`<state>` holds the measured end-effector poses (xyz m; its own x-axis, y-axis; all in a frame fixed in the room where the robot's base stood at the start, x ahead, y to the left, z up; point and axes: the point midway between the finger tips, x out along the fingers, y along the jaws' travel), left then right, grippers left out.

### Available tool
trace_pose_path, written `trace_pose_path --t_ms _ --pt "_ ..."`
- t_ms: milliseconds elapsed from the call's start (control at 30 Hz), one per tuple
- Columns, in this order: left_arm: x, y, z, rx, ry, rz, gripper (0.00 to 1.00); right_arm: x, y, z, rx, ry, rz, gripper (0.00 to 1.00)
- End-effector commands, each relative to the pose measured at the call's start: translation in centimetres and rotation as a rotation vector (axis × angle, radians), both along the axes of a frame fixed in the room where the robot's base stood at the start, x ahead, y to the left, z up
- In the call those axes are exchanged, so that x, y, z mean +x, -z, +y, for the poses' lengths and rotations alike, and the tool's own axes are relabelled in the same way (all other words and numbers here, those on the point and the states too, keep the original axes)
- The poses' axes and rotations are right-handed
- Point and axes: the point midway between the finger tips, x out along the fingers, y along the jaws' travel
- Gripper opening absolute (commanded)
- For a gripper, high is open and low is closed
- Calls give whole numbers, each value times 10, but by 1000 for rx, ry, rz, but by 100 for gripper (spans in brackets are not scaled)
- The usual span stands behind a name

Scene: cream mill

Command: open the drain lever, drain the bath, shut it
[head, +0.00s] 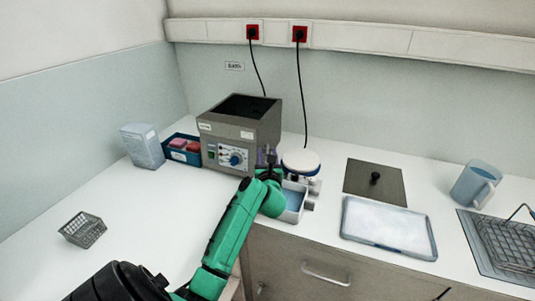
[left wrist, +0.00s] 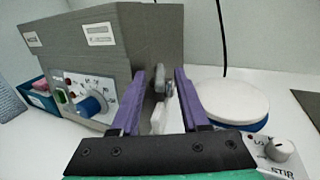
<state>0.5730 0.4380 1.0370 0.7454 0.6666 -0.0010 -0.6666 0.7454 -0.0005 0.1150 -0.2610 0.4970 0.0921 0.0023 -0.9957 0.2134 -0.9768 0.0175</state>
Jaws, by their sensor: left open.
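The bath (head: 241,130) is a grey box with an open, dark top and a blue dial on its front; it also shows in the left wrist view (left wrist: 150,45). A small grey lever-like part (left wrist: 162,78), with a pale piece below it, is at the bath's right side. I take it for the drain lever. My left gripper (head: 267,157) is at the bath's right front edge. In the left wrist view its purple fingers (left wrist: 170,72) are open, with the lever part showing between them. I cannot tell whether they touch it. My right gripper is not in view.
A blue box (head: 184,149) is left of the bath. A dark lid (head: 360,181), tray (head: 388,228) and jug (head: 474,186) are right. The left counter is mostly clear.

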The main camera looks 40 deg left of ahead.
Motion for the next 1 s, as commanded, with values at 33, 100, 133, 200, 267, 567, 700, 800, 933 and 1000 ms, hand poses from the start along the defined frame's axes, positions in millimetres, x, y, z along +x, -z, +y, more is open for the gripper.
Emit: trace_pose_path --t_ms 33,100,133,200,267,567,700,800,933,1000 --pt "0 0 0 0 0 0 45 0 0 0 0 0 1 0" --pt "0 0 0 1 0 1 41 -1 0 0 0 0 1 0" --pt "0 0 0 1 0 1 30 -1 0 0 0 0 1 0" --pt "0 0 0 1 0 1 3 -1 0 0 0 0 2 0" --pt "0 0 0 1 0 1 0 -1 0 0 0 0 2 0" --pt "0 2 -2 0 -15 -1 0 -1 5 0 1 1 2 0" --pt "3 4 -4 -2 -55 -3 0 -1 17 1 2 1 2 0" --pt "5 6 -7 -4 -104 -4 0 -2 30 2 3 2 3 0" --pt "9 10 -10 -7 -192 -4 0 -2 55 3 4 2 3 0" --pt "12 12 -13 -5 -248 -6 0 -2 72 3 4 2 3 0"
